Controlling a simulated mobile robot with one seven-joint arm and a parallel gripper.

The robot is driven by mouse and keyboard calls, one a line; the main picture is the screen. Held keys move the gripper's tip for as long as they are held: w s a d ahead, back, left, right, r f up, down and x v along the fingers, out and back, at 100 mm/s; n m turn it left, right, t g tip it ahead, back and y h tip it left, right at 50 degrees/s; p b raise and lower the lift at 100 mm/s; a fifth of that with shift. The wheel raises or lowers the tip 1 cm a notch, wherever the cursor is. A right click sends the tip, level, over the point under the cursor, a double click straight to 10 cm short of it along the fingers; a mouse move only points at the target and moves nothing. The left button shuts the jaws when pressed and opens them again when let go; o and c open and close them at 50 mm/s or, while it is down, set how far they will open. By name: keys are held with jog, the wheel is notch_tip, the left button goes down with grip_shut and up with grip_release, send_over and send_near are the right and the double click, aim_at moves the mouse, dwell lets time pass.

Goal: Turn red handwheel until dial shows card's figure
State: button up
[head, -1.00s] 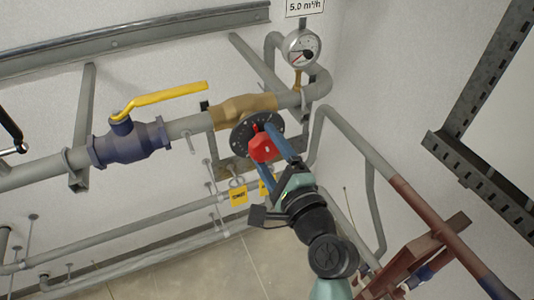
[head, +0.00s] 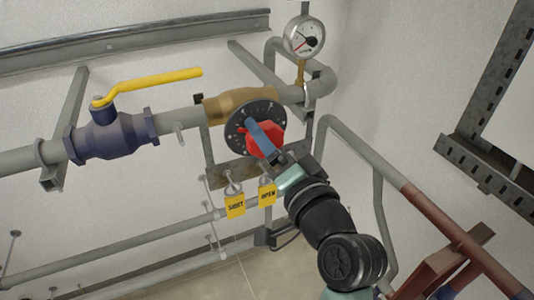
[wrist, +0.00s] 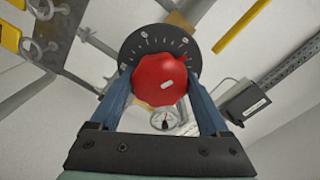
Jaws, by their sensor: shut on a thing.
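The red handwheel (head: 264,138) sits in front of a dark round scale plate (head: 238,128) on the brass valve body (head: 240,104). My gripper (head: 262,140) is shut on the handwheel, with one blue finger on each side of it. In the wrist view, the handwheel (wrist: 160,80) lies between the two fingers, with a pale mark on its face. The dial (head: 304,37) stands at the pipe's upper right; its needle, red sector and small figures are too small to read exactly. The dial also shows in the wrist view (wrist: 165,120).
A blue valve (head: 115,135) with a yellow lever (head: 150,85) is on the pipe at left. Yellow tags marked SHUT (head: 235,206) and OPEN (head: 267,194) hang below the handwheel. A grey pipe (head: 360,150) runs close at the right of my arm.

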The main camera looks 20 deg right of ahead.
jog(key=n+b, duration=0.3)
jog(key=n, duration=0.1)
jog(key=shift+f, duration=0.15)
jog(key=shift+n+b, duration=1.05)
jog(key=shift+n, duration=0.45)
jog(key=o, duration=1.2)
jog(key=shift+s, duration=0.1)
jog(key=s+b, duration=0.1)
jog(key=s, duration=0.3)
jog(key=s+b, duration=0.1)
jog(key=s, duration=0.3)
jog(key=s+b, duration=0.1)
jog(key=s, duration=0.3)
jog(key=shift+s+d, duration=0.25)
jog(key=shift+s, duration=0.15)
